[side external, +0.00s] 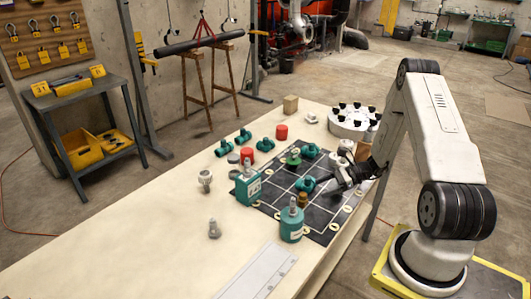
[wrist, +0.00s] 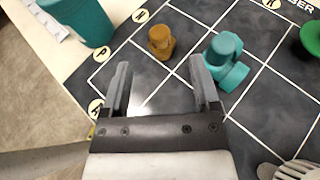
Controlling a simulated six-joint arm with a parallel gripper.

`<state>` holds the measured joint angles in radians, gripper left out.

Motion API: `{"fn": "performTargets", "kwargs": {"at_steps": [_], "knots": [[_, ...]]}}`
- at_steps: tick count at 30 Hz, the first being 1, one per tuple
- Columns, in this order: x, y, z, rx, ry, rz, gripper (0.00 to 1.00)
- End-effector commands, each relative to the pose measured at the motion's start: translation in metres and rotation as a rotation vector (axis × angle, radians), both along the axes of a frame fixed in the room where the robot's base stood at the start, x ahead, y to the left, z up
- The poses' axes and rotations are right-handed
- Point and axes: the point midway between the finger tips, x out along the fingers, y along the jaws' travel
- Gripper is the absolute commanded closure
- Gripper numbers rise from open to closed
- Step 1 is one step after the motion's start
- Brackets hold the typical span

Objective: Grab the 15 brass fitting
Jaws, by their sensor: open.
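The brass fitting (wrist: 161,42) is a small stubby piece standing on the dark gridded mat (wrist: 275,125). In the wrist view it is at the top centre, just beyond the gap between my fingertips. In the side view the brass fitting (side external: 303,200) is small, between the teal bottle and my gripper. My gripper (wrist: 160,64) is open and empty, with the fitting apart from both fingers. In the side view my gripper (side external: 332,190) is low over the mat's right part. No number can be read on the fitting.
A teal pipe fitting (wrist: 226,62) stands close to the right finger. A teal bottle (side external: 291,224) stands at the mat's near edge, with a teal box (side external: 247,186) beyond it. A green piece (side external: 293,158) and a white round holder (side external: 350,122) are farther back. The near-left table is mostly clear.

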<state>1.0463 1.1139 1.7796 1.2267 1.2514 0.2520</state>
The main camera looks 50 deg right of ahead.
Motion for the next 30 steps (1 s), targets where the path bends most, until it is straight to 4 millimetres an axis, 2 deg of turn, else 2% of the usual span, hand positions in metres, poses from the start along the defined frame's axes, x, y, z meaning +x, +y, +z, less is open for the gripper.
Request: {"fn": "performTargets", "kwargs": {"at_steps": [7, 19, 30], "knots": [[0.013, 0.013, -0.008, 0.002, 0.000, 0.001, 0.21], [0.020, 0.020, -0.013, 0.001, 0.001, 0.001, 0.21], [0.045, 0.046, -0.030, 0.002, 0.000, 0.003, 0.21]]}}
